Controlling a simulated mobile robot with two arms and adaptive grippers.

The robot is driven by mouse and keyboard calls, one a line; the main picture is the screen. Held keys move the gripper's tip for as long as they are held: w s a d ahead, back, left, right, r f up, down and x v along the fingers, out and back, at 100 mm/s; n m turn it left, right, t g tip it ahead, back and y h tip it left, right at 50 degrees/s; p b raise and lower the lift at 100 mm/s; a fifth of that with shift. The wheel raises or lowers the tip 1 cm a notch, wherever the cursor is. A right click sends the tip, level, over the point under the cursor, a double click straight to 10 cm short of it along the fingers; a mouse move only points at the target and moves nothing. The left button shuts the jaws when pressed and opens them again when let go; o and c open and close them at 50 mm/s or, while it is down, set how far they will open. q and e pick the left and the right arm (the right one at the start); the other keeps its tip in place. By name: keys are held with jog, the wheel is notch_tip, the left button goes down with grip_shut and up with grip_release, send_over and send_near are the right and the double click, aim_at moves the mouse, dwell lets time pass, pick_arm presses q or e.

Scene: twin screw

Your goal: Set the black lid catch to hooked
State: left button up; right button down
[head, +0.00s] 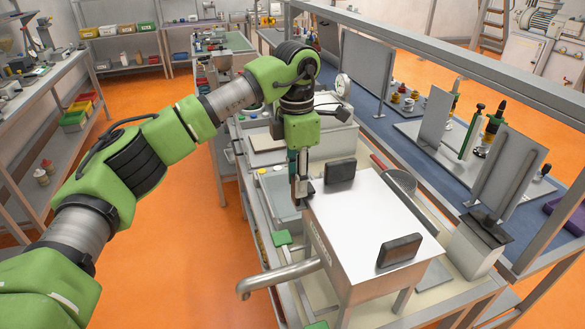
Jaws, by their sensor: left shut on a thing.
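My left gripper (300,190) reaches down from above to the far left corner of a metal box with a flat white lid (365,215). Its fingers are shut on a small dark piece at the box's edge, which appears to be the black lid catch (308,187). The fingers cover much of it, so I cannot tell whether it is hooked. Two black blocks stand on the lid, one at the far side (340,174) and one at the near right (400,250). My right gripper is not in view.
A bent metal pipe (285,278) sticks out from the box's left side, near a green pad (282,238). A grey basin (280,190) lies left of the box. A metal shelf frame (430,48) with upright panels runs along the right. Orange floor is open at left.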

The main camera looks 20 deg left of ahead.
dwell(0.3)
pick_arm(q)
jog(key=o, duration=1.1)
jog(key=shift+w, duration=0.1)
notch_tip(320, 180, up, 12)
jog(key=shift+f, duration=0.1)
